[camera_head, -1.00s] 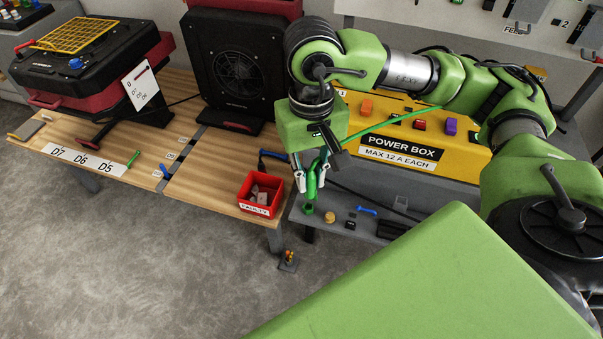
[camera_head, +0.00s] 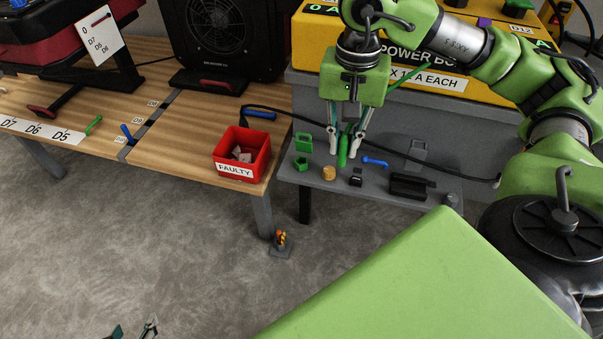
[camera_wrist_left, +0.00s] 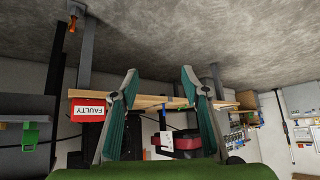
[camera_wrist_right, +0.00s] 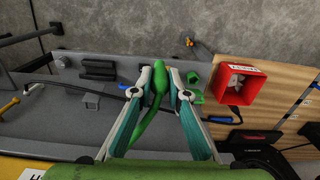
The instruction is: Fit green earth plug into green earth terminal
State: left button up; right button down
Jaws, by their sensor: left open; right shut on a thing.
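My right gripper (camera_head: 347,146) is shut on the green earth plug (camera_head: 343,152), with its green cable running up towards the power box. It holds the plug over the small grey bench. In the right wrist view the plug (camera_wrist_right: 158,80) sits between the fingertips (camera_wrist_right: 158,75). A green block (camera_head: 303,142) and a green five-sided piece (camera_head: 300,164) are on the bench's left end, left of the plug and apart from it; I cannot tell which is the earth terminal. My left gripper (camera_head: 134,331) is open and empty, low over the floor; its fingers show in the left wrist view (camera_wrist_left: 158,80).
The yellow power box (camera_head: 440,75) stands behind the grey bench (camera_head: 330,180). An orange piece (camera_head: 328,173), a black piece (camera_head: 356,178) and a blue piece (camera_head: 375,162) lie nearby. A red FAULTY bin (camera_head: 242,155) stands left on the wooden table. A black cable crosses behind.

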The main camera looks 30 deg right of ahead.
jog(key=shift+d+f, duration=0.15)
jog(key=shift+f, duration=0.3)
jog(key=shift+w+f, duration=0.1)
jog(key=shift+w, duration=0.2)
jog(key=w+f+b, duration=0.2)
jog(key=w+f, duration=0.2)
jog(key=w, duration=0.4)
jog(key=b, duration=0.1)
send_over(302, 148)
jog(key=s+a, duration=0.1)
jog(key=s, duration=0.1)
notch_tip(302, 148, down, 6)
jog(key=shift+w+a+r, duration=0.1)
jog(key=shift+a+r, duration=0.05)
jog(key=shift+r, duration=0.1)
notch_tip(302, 148, down, 3)
jog(key=shift+r+b, duration=0.1)
jog(key=shift+b, duration=0.65)
pick_arm(q)
jog(key=w+d+r+t+h, duration=0.2)
jog(key=w+r+t, duration=0.2)
jog(key=r, duration=0.6)
jog(key=w+d+r+t+h, duration=0.1)
jog(key=w+d+r+t, duration=0.2)
jog(key=r+t, duration=0.4)
notch_tip(302, 148, up, 4)
jog(key=shift+w+f+m+t+h, duration=0.3)
jog(key=shift+w+t+h, duration=0.1)
jog(key=shift+w, duration=0.5)
